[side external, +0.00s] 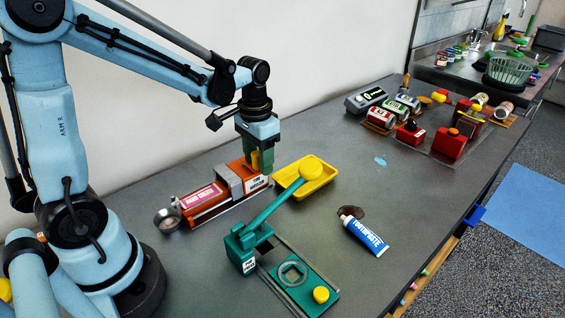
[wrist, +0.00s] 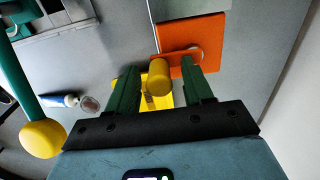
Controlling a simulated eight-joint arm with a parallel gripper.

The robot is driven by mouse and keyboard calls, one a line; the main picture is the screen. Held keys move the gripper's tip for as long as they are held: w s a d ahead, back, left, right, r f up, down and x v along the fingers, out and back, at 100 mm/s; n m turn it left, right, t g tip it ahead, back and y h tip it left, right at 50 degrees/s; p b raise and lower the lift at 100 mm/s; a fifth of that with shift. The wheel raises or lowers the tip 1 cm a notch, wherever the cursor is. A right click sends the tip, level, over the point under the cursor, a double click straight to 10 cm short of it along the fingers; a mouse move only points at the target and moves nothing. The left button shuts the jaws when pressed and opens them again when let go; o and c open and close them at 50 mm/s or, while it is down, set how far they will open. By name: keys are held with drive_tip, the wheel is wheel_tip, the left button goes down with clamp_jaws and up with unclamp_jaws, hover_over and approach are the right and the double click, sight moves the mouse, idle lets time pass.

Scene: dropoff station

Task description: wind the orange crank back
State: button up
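My gripper (side external: 258,158) is over the right end of the machine, pointing down. In the wrist view, the green fingers of my gripper (wrist: 163,85) are apart, one on each side of the yellow handle, with gaps showing. The crank's arm is mostly hidden by the fingers in the side view.
A yellow tray (side external: 322,186) lies just right of the machine. A green press (side external: 238,244) with a long yellow-knobbed lever stands in front. A toothpaste tube (side external: 363,236) lies beside a brown spill. Cans and red devices stand farther back.

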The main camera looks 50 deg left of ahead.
drive_tip(key=shift+r, duration=3)
drive_tip(key=shift+s, duration=0.15)
drive_tip(key=s+d+t, duration=0.5)
drive_tip(key=t, duration=0.2)
drive_tip(key=shift+s+r, duration=0.4)
